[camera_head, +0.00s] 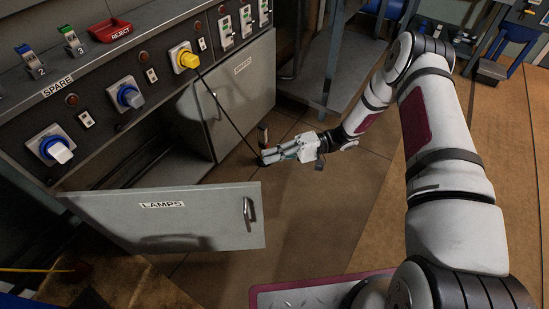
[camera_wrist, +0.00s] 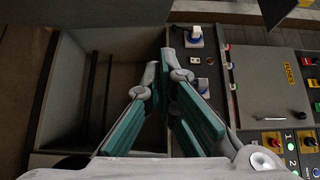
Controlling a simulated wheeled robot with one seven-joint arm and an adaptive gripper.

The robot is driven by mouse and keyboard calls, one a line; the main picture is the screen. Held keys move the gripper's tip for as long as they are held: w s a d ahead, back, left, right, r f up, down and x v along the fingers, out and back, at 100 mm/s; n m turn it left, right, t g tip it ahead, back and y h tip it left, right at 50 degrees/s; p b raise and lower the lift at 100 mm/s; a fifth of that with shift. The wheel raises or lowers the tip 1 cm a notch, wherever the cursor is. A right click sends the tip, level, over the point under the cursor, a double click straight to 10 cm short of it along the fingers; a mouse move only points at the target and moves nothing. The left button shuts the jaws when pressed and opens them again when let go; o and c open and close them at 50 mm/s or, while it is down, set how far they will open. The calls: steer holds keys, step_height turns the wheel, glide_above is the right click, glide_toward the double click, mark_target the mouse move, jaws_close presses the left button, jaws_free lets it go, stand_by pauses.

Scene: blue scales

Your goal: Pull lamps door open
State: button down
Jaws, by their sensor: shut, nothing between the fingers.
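The grey lamps door (camera_head: 190,218), with a white LAMPS label, stands swung well out from the cabinet at the lower left of the head view. Its metal handle (camera_head: 248,214) is near the door's free edge. My gripper (camera_head: 265,157) is beyond that edge, apart from the door and handle, above the floor. In the wrist view my gripper (camera_wrist: 159,62) has its teal-padded fingers brought together with nothing between them. An open grey compartment (camera_wrist: 72,75) shows to their left. I cannot pick out the lamps door for sure in the wrist view.
A second grey door (camera_head: 235,95) with a handle is beside the open compartment. A metal-legged table (camera_head: 330,75) stands behind my arm. Brown floor (camera_head: 310,215) lies clear between.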

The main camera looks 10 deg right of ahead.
steer(key=s+a+b, duration=0.2)
steer(key=s+a, duration=0.3)
steer(key=a, duration=0.1)
steer(key=shift+s+a, duration=0.15)
steer(key=shift+s, duration=0.1)
steer(key=shift+s, duration=0.1)
